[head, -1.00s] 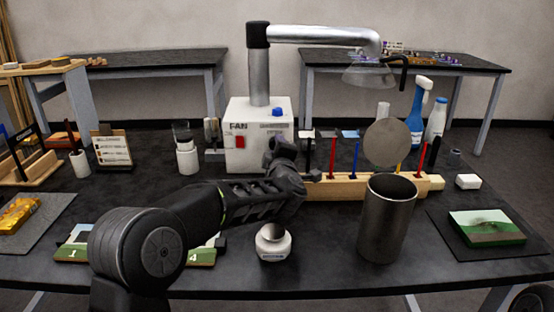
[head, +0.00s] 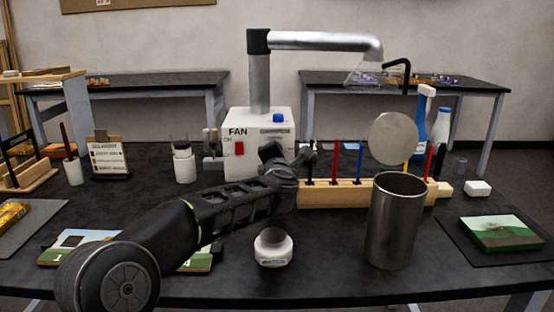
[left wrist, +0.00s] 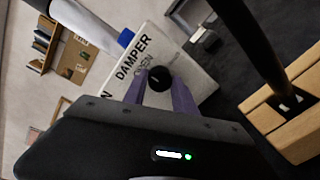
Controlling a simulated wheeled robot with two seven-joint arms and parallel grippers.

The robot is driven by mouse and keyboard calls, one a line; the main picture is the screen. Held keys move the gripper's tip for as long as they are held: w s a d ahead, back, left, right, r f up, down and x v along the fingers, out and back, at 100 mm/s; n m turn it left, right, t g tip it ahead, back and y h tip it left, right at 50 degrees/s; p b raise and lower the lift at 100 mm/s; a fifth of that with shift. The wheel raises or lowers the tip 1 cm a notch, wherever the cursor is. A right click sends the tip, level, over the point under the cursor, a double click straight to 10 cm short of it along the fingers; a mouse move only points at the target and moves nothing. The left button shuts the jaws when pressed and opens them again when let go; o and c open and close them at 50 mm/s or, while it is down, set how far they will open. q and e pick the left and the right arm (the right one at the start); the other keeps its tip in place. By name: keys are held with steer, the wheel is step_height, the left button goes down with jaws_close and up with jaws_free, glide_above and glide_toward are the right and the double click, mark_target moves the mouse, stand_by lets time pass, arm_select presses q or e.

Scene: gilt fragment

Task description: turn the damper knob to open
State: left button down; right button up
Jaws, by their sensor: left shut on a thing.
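The white fan box (head: 240,165) stands mid-table with a red switch (head: 239,148), a blue button (head: 278,118) and a metal duct rising from its top. In the left wrist view, the black round damper knob (left wrist: 159,79) sits on the box's white face, beside the words DAMPER and OPEN. My left gripper (left wrist: 166,90) is shut on the knob, one finger on each side. Which way the knob points is too small to tell. My right gripper is not in view.
A wooden rack (head: 340,194) with several coloured rods stands right of the gripper, close by. A tall metal can (head: 392,235) and a small white jar (head: 273,248) stand in front. A grey disc (head: 393,139) shows above the can.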

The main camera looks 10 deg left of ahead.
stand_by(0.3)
arm_select(q)
steer(key=c, duration=1)
jaws_free()
steer(key=v, duration=0.7)
steer(key=shift+s+b, duration=0.3)
steer(key=shift+s, duration=0.05)
steer(key=shift+d+r, duration=0.1)
